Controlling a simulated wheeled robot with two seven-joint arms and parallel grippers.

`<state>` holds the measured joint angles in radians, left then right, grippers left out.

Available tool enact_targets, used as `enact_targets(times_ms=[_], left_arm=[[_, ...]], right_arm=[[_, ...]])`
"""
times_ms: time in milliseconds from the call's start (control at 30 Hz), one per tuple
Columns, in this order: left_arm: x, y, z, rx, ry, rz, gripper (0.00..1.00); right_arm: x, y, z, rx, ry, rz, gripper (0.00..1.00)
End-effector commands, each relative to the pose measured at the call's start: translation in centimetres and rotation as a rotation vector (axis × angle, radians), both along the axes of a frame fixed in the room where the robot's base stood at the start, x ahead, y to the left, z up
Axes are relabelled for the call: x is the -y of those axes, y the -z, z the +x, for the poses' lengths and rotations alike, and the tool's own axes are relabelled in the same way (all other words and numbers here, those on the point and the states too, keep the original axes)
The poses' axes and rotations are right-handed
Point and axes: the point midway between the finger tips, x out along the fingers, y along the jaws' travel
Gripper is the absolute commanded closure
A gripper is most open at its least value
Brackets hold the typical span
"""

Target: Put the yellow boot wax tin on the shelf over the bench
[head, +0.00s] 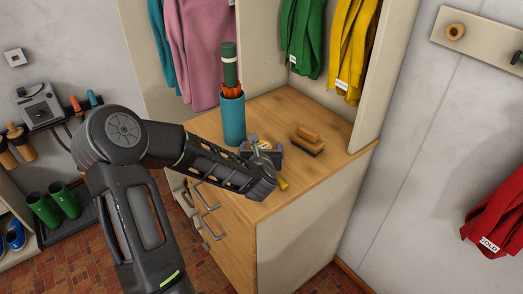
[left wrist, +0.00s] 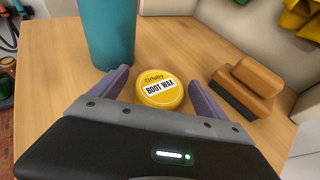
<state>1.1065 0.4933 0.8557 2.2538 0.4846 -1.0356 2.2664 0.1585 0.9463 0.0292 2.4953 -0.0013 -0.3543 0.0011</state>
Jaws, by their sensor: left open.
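The yellow boot wax tin (left wrist: 160,90) lies flat on the wooden bench top, its label facing up. In the head view the tin (head: 265,146) shows only in part, beyond my left gripper (head: 262,151). In the left wrist view my left gripper (left wrist: 159,86) is open, with one purple-grey finger on each side of the tin. No shelf over the bench can be made out in these views. My right gripper is not in view.
A teal cylinder (head: 233,120) holding a green-topped item stands left of the tin; it also shows in the left wrist view (left wrist: 108,32). A wooden brush (head: 307,141) lies to the right. Green and yellow garments (head: 302,40) hang behind. The bench's front right corner is clear.

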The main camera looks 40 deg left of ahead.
Motion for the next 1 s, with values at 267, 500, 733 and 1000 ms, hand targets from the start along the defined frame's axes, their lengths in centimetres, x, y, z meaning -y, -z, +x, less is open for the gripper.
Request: enact_targets(times_ms=[267,500,733,1000], left_arm=[[0.03,-0.01,-0.01,0.0,0.0,0.0,0.14],[0.04,-0.02,-0.02,0.0,0.001,0.0,0.14],[0.04,-0.03,-0.02,0.0,0.001,0.0,0.33],[0.04,-0.03,-0.02,0.0,0.001,0.0,0.55]], right_arm=[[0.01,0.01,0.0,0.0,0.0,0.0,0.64],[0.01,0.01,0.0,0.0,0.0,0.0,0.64],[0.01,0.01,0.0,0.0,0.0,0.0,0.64],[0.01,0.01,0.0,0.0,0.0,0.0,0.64]])
